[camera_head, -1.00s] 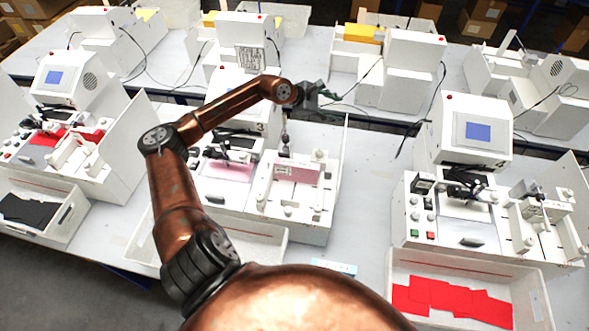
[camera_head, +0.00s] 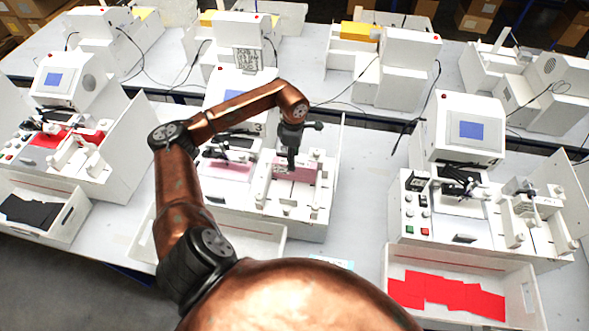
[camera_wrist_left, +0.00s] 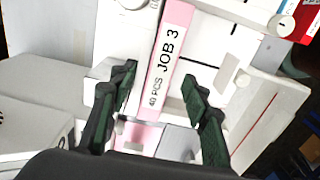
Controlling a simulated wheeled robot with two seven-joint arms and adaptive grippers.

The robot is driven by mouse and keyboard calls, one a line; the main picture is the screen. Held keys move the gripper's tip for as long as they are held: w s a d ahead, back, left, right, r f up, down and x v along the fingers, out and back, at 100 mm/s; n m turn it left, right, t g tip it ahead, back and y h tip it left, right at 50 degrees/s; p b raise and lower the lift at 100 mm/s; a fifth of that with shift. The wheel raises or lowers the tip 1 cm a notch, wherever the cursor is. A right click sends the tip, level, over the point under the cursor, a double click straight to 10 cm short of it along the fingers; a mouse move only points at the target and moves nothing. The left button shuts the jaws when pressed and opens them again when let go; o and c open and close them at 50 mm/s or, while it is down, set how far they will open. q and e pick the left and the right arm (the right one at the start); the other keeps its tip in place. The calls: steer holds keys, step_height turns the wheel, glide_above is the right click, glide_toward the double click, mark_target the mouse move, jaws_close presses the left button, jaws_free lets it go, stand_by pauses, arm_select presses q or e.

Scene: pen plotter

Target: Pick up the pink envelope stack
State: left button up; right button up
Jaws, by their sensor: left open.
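The pink envelope stack (camera_head: 307,173) stands in the feed holder of the middle plotter station (camera_head: 262,203). In the left wrist view the stack (camera_wrist_left: 179,14) runs as a narrow pink band with a white label reading "JOB 3" and "40 PCS". My left gripper (camera_head: 291,165) points down at the stack and hides part of it in the head view. In the left wrist view its open dark-green fingers (camera_wrist_left: 160,78) lie on either side of the stack's near part, with gaps visible. I cannot tell how far down they reach. My right gripper is in neither view.
White holder walls and knobs (camera_wrist_left: 283,24) crowd around the stack. A plotter station with a tray of red envelopes (camera_head: 447,291) stands at right. Another station with a black-filled tray (camera_head: 36,209) is at left. A bare table strip (camera_head: 360,190) lies right of the middle station.

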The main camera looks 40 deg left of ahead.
arm_select(q)
steer(key=f, duration=0.1)
steer(key=f+p, duration=0.1)
steer(key=f, duration=0.1)
steer(key=shift+w+d+f, duration=0.1)
steer(key=shift+d+f, duration=0.1)
steer(key=shift+f, duration=0.45)
steer(key=c, duration=1)
jaws_close()
